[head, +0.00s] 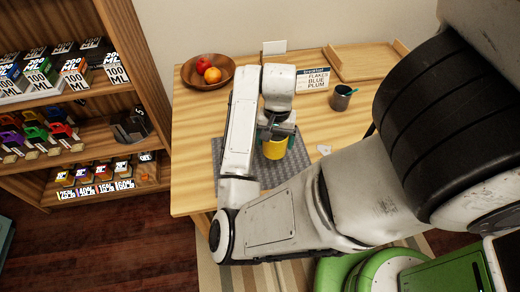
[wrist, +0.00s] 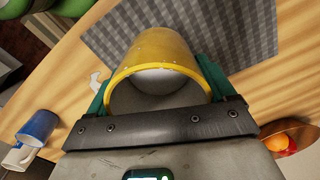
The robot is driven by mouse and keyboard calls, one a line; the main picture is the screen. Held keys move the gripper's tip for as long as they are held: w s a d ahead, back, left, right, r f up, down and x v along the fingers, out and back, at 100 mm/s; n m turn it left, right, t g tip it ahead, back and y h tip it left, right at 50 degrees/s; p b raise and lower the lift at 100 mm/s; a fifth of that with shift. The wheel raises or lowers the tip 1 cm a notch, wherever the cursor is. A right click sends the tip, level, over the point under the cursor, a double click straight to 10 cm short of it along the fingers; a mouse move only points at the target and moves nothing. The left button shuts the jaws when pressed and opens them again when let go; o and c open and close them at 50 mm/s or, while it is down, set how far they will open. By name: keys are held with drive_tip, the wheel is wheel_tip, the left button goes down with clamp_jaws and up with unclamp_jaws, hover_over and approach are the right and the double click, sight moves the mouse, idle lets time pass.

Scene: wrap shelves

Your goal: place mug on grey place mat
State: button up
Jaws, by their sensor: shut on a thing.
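A yellow mug (head: 274,149) is held by my gripper (head: 276,132) over the grey checked place mat (head: 290,172). In the wrist view the yellow mug (wrist: 155,52) sits between the two green fingers of my gripper (wrist: 158,88), which are shut on its sides. Its open rim faces the wrist camera. The place mat (wrist: 200,25) shows behind the mug in the wrist view. I cannot tell whether the mug's base touches the mat. My arm covers the mat's left part in the head view.
A wooden bowl (head: 208,71) with fruit stands at the table's back left. A dark cup (head: 341,97), a sign (head: 313,79) and a wooden tray (head: 368,61) are at the back right. A shelf (head: 75,100) with boxes stands left. A small white piece (head: 324,149) lies right of the mat.

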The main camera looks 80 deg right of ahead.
drive_tip(key=w+d+f, duration=0.1)
drive_tip(key=f, duration=0.1)
drive_tip(key=w+f, duration=0.1)
drive_tip(key=w, duration=0.1)
drive_tip(key=w+d+f, duration=0.1)
drive_tip(key=f, duration=0.1)
drive_tip(key=shift+w+d+f+p, duration=0.15)
drive_tip(key=shift+d+f+p, duration=0.15)
drive_tip(key=shift+w+d+f+p, duration=0.15)
drive_tip(key=shift+f+p, duration=0.15)
drive_tip(key=shift+f, duration=1.45)
drive_tip(key=shift+f, duration=0.1)
drive_tip(key=o, duration=1.2)
